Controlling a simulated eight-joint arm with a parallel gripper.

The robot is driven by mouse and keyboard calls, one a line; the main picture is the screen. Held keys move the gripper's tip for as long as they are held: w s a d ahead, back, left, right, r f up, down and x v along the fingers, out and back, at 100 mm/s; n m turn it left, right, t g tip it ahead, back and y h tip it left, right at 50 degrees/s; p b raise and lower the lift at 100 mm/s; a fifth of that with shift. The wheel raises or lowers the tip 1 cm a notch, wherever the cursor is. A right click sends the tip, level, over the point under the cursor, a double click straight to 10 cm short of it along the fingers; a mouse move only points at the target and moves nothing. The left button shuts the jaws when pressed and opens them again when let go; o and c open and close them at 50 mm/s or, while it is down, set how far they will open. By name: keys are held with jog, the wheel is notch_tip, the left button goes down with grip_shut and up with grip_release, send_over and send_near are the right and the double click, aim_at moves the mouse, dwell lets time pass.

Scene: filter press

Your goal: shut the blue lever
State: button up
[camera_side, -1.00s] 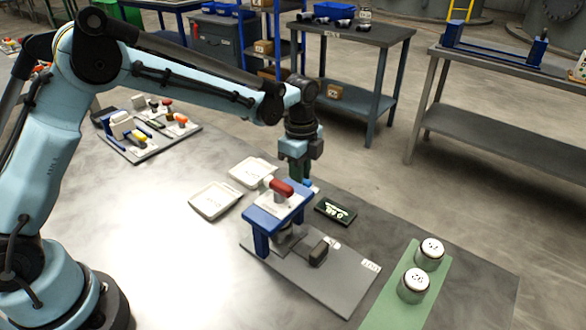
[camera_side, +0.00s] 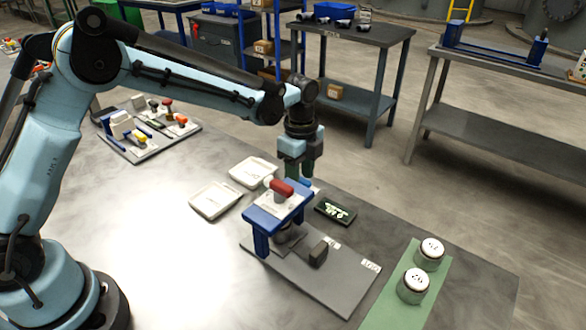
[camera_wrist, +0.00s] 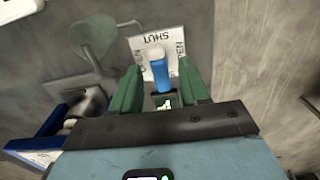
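The blue lever (camera_wrist: 158,76) shows in the wrist view as a short blue grip with a pale end, in front of a white plate (camera_wrist: 172,43) marked SHUT. My gripper (camera_wrist: 160,68) has its two green fingers on either side of the lever, with gaps visible on both sides. In the side view my gripper (camera_side: 301,174) points down just behind the blue press frame (camera_side: 260,217). There the lever is mostly hidden by the frame and fingers. I cannot tell the lever's exact angle.
A red handle (camera_side: 282,187) stands on top of the press, close to my fingers. A dark display box (camera_side: 335,211) lies to the right. Two white trays (camera_side: 215,200) (camera_side: 252,172) lie to the left. Two lidded jars (camera_side: 429,253) (camera_side: 414,285) stand on a green mat (camera_side: 382,312).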

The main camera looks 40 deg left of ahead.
jog(key=shift+r, duration=0.1)
notch_tip(320, 180, up, 12)
dwell(0.6)
jog(key=s+a+r+n+t, duration=0.3)
jog(key=s+a+n+t, duration=0.15)
jog(key=s+n, duration=0.6)
jog(key=s+a+f+n+t, duration=0.2)
jog(key=s+a+f+n, duration=0.1)
jog(key=s+n, duration=0.4)
jog(key=shift+s+a+f+n+t, duration=0.25)
jog(key=shift+s+f+n+t, duration=0.1)
jog(key=shift+s+f, duration=0.3)
